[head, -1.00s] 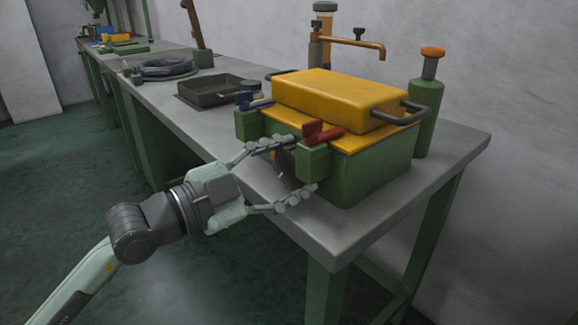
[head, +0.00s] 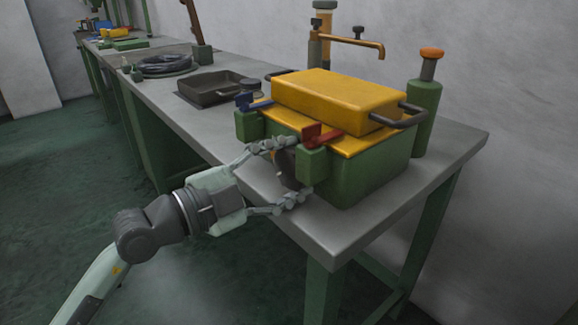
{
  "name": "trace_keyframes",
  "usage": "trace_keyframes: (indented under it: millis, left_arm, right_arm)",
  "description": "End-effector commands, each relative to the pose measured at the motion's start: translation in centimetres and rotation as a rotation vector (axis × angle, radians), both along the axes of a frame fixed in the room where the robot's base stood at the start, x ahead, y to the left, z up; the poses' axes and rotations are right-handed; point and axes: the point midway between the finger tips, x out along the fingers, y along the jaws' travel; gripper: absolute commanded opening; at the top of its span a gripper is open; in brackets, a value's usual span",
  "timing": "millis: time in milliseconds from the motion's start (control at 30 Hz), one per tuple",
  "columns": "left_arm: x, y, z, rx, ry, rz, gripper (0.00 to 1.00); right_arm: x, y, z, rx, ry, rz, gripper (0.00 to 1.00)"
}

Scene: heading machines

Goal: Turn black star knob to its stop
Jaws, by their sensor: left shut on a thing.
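The black star knob (head: 286,168) is a dark round shape on the front face of a green box (head: 370,168) with a yellow lid. It shows partly, between the fingers of my left gripper (head: 292,172). My left gripper reaches in from the left with one finger above the knob and one below, and is shut on it. The knob's star outline and any stop mark are too small or hidden to tell. My right gripper is not in view.
A dark tray (head: 215,90) and a green bottle with an orange cap (head: 425,105) stand on the grey bench (head: 190,112).

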Motion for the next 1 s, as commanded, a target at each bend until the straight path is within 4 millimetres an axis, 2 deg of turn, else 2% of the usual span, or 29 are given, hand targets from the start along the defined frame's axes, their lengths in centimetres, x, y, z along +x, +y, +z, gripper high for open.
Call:
trace_keyframes:
  millis: [33, 67, 200, 700, 1000]
  left_arm:
    - [0.0, 0.0, -0.1, 0.001, 0.002, 0.000, 0.32]
    - [0.0, 0.0, -0.1, 0.001, 0.002, 0.000, 0.64]
    - [0.0, 0.0, -0.1, 0.001, 0.002, 0.000, 0.81]
    - [0.0, 0.0, -0.3, 0.001, 0.008, -0.001, 0.82]
    - [0.0, 0.0, -0.5, -0.094, 0.102, -0.001, 0.82]
  right_arm:
    - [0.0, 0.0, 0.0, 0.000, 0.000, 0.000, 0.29]
    - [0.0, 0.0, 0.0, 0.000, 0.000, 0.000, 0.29]
    - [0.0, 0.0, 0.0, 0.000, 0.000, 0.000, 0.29]
    - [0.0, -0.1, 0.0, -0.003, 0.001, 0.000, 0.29]
    - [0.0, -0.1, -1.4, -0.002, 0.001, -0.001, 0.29]
